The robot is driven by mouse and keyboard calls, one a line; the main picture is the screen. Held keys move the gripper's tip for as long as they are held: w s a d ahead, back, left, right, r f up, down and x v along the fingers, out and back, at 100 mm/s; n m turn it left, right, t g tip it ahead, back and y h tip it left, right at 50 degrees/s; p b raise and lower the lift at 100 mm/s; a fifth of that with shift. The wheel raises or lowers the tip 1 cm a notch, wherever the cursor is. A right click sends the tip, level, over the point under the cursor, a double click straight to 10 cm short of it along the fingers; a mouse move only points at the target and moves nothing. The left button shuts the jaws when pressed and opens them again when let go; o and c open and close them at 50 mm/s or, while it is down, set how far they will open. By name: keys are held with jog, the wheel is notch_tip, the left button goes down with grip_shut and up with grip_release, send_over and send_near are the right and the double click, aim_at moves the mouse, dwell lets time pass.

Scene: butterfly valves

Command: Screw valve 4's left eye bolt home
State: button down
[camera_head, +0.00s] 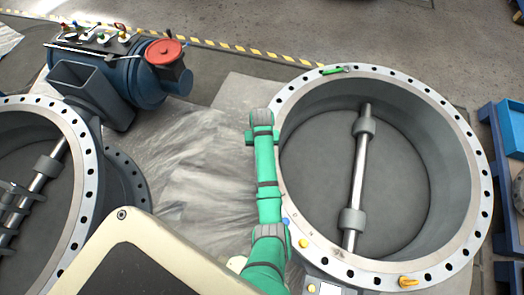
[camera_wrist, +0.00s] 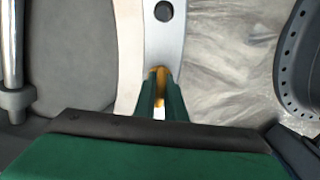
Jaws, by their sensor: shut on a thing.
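The valve (camera_head: 380,90) is a large grey ring with a pale, drilled flange, a dark disc and a steel shaft, on the right of the head view. Its number is not readable. In the wrist view its flange (camera_wrist: 163,38) runs up the middle. My gripper (camera_wrist: 160,90) points at this flange, its green fingers shut on a yellow eye bolt (camera_wrist: 160,74). How deep the bolt sits cannot be told. In the head view my green arm covers the flange's left side and hides that bolt and the fingertips. Another orange-yellow eye bolt (camera_head: 408,282) stands on the flange at lower right.
A green tool (camera_head: 336,70) lies on the flange's far rim. A second valve (camera_head: 78,180) stands at left, with a blue actuator (camera_head: 140,80) with a red handwheel behind it. Plastic sheeting (camera_head: 195,160) covers the floor between. Blue crates (camera_head: 510,130) stand at right.

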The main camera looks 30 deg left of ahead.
jog(key=c, duration=1.8)
grip_release()
jog(key=shift+r, duration=0.1)
notch_tip(320, 180, up, 11)
jog(key=shift+w+f, duration=0.15)
jog(key=shift+s, duration=0.2)
